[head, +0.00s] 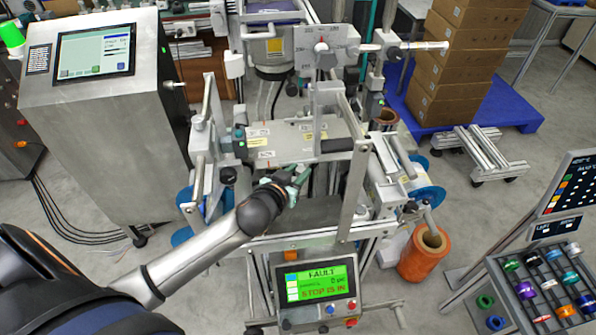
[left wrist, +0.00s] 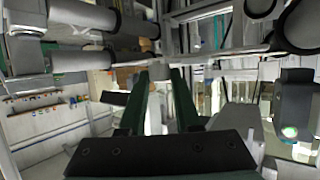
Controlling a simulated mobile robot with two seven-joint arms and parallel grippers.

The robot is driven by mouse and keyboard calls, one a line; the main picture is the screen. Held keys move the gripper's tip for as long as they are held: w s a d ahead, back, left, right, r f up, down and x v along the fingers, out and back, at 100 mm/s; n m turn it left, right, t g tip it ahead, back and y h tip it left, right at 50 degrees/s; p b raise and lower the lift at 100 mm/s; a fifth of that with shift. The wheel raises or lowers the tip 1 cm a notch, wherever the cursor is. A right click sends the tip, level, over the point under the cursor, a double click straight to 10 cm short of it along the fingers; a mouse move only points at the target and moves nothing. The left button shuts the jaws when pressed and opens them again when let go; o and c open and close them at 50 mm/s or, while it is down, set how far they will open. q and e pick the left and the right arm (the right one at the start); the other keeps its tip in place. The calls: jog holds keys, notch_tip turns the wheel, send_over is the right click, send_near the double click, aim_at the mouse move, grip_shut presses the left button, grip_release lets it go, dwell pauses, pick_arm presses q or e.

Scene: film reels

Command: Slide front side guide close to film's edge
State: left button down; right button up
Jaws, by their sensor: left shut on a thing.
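My left gripper (head: 297,180) reaches in from the left to the near side of the machine, below its flat deck. In the left wrist view its two green fingers (left wrist: 160,76) converge on a small pale grey piece (left wrist: 158,70), which appears to be the front side guide. The fingers hide much of the piece. A thin pale edge (left wrist: 215,58) runs across just beyond the fingertips; I cannot tell whether it is the film. The gap between guide and film cannot be made out. My right gripper is in neither view.
Metal rollers (left wrist: 85,60) and frame bars crowd close above the fingers. In the head view, an upright bar (head: 354,195) stands right of the gripper. A control panel (head: 317,283) showing FAULT is below. An orange film roll (head: 424,255) stands on the floor at right.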

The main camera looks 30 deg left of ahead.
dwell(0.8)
pick_arm(q)
jog(key=shift+w+a+r, duration=0.1)
jog(key=shift+w+a, duration=0.2)
jog(key=shift+w, duration=0.1)
jog(key=shift+w+a+p, duration=0.2)
jog(key=shift+w+p, duration=0.05)
jog(key=shift+p, duration=0.05)
jog(key=c, duration=0.6)
grip_release()
jog(key=shift+s, duration=0.15)
jog(key=v, duration=1.2)
jog(key=shift+s, duration=0.25)
